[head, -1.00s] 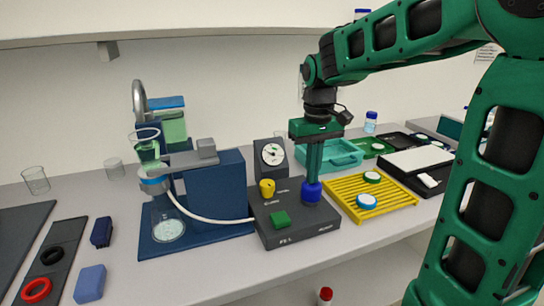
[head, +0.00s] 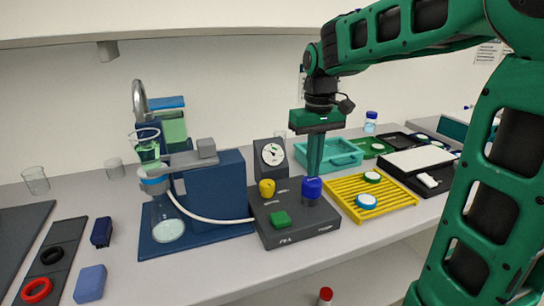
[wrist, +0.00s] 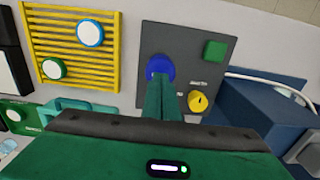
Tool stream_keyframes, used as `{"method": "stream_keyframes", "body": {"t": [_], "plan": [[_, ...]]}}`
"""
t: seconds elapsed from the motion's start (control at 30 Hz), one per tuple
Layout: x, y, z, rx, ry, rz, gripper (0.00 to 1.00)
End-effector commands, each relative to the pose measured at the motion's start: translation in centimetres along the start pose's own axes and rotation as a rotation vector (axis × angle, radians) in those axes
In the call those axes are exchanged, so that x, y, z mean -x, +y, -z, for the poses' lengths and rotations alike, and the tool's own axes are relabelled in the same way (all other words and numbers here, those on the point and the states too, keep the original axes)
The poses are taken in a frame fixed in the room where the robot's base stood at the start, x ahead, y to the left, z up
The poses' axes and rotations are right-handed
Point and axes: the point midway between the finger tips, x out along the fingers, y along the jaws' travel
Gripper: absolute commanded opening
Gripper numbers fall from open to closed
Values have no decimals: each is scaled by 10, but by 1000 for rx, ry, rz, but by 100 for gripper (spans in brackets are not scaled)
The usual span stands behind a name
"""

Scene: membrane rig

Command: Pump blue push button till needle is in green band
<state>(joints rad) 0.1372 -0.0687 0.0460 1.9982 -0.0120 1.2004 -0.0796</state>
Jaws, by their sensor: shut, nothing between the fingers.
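The blue push button (head: 312,187) stands at the right of the dark control box (head: 300,235). It also shows in the wrist view (wrist: 160,66). My gripper (head: 314,174) is shut and empty, pointing down with its fingertips at or just above the button's top; I cannot tell whether they touch. A round dial (head: 271,154) with a white face stands upright at the back of the box. Its needle is visible, but its place against the green band is too small to read.
A yellow knob (head: 267,187) and a green square button (head: 280,218) sit on the same box. A yellow rack (head: 392,202) with round lidded pieces is to the right. A blue stand with a flask (head: 168,221) and a white tube is to the left.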

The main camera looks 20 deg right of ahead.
Motion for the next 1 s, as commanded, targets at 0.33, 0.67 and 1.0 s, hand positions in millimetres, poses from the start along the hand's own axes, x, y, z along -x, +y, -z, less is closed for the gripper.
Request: {"method": "stream_keyframes", "body": {"t": [0.33,0.67,1.0], "plan": [[0,0,0,0,1,0,0],[0,0,0,1,1,0,0],[-10,0,0,0,0,0,0]]}}
